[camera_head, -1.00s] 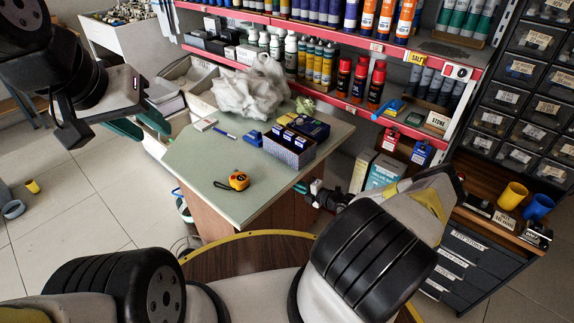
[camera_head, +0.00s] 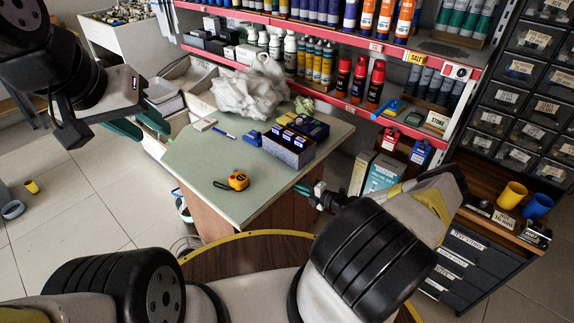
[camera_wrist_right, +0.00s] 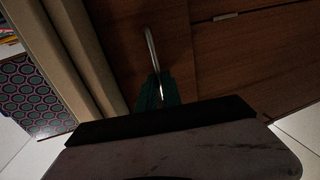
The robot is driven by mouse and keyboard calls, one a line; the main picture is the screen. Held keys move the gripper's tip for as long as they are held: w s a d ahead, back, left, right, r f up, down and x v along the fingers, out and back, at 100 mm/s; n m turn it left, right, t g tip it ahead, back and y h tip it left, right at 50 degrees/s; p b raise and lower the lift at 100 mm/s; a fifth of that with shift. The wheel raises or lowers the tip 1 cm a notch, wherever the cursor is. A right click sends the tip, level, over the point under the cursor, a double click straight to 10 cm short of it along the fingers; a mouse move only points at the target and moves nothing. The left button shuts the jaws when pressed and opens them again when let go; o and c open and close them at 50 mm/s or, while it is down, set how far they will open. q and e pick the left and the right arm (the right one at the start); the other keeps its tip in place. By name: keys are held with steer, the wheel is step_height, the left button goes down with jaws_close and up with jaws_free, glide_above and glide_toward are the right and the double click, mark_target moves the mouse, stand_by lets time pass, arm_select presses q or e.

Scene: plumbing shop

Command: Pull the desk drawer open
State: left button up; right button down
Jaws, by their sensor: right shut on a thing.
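The desk (camera_head: 205,165) has a pale green top and a brown wooden body. Its drawer front (camera_wrist_right: 115,45) shows dark brown in the right wrist view, with a thin metal handle (camera_wrist_right: 151,45). My right gripper (camera_wrist_right: 158,90) is shut on this handle, its teal fingers around the handle's near end. In the head view, the right gripper (camera_head: 308,190) is at the desk's right side, below the top. Whether the drawer stands ajar cannot be told. My left gripper (camera_head: 140,125) is open and empty, with its teal fingers apart, left of the desk.
On the desk lie a yellow tape measure (camera_head: 237,181), a box of blue packs (camera_head: 288,148) and a crumpled plastic bag (camera_head: 250,88). A red-edged shelf (camera_head: 340,100) stands behind. A box (camera_head: 383,172) stands on the floor close to my right gripper.

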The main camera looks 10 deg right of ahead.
steer(key=f+v, duration=0.2)
steer(key=v, duration=1.1)
steer(key=s+f+v, duration=0.1)
steer(key=f+v, duration=0.2)
steer(key=v, duration=1)
steer(key=shift+d+f, duration=0.25)
steer(key=shift+f, duration=0.1)
steer(key=shift+s, duration=0.15)
steer(key=c, duration=1.5)
jaws_free()
steer(key=shift+c, duration=0.2)
steer(key=shift+d, duration=0.15)
steer(key=v, duration=0.7)
steer(key=shift+s, duration=0.3)
steer(key=shift+d, duration=0.15)
